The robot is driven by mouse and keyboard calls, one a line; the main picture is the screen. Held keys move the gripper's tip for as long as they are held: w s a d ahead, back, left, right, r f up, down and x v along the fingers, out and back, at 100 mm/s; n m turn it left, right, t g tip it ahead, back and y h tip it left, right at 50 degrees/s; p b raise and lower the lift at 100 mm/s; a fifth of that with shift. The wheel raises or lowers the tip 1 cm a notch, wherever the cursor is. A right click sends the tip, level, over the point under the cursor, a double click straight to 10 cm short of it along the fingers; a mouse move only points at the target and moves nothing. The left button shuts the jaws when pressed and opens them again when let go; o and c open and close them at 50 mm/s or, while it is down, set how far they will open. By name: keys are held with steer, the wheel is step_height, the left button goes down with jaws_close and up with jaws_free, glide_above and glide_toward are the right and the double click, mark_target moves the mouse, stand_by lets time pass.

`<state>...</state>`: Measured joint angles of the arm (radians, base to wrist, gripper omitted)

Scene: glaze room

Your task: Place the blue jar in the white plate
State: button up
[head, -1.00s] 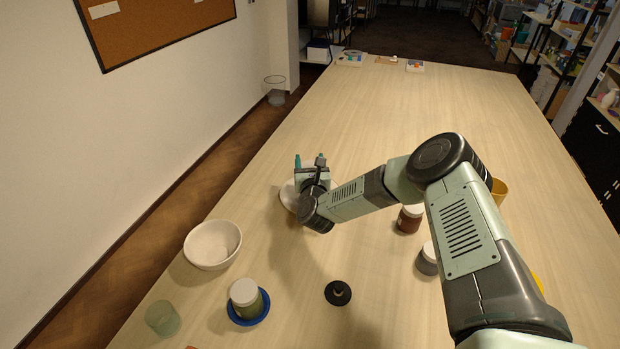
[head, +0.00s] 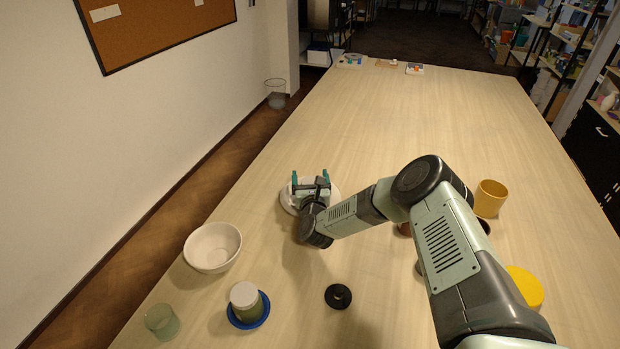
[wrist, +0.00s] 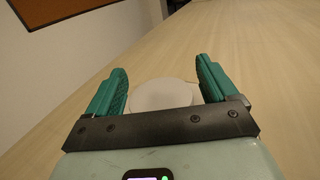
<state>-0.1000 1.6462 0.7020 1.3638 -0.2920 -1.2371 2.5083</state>
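The white plate (head: 287,198) lies on the table left of centre, partly covered by my gripper (head: 310,177). In the wrist view my gripper (wrist: 162,76) has its two teal fingers spread apart. A round white top (wrist: 163,94) shows between and just beyond the fingers, with a small gap at the right finger. It looks like a jar lid, with a pale rim behind it, but its side is hidden by the gripper. I cannot make out any blue jar body in either view.
A white bowl (head: 212,247), a green white-lidded jar (head: 245,298) on a blue saucer (head: 262,319), a pale green cup (head: 162,320) and a black round piece (head: 338,296) stand nearer. Yellow containers (head: 490,198) are right. The far table is mostly clear.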

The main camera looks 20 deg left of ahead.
steer(key=shift+r, duration=0.1)
steer(key=v, duration=1.2)
steer(key=w+r+n+g+y, duration=0.3)
steer(key=w+r+n+g, duration=0.15)
steer(key=r+n, duration=0.8)
steer(key=s+d+r+n+g+h, duration=0.2)
steer(key=s+d+r+n+h, duration=0.2)
steer(key=d+r+n, duration=0.4)
steer(key=s+d+r+n+g+h, duration=0.2)
steer(key=s+d+r+n+h, duration=0.3)
steer(key=d+r, duration=0.5)
steer(key=s+d+r+n, duration=0.2)
steer(key=s+d, duration=0.1)
steer(key=s, duration=0.5)
steer(key=s+d+r+n+g, duration=0.1)
steer(key=s+d+r+n, duration=0.1)
steer(key=s, duration=0.7)
steer(key=s+d+r+n+g+h, duration=0.1)
steer(key=s+d+r+n, duration=0.1)
steer(key=s+d+r, duration=0.2)
steer(key=s+d, duration=0.2)
steer(key=s, duration=0.2)
steer(key=shift+s+d+r, duration=0.2)
steer(key=shift+s+d, duration=0.05)
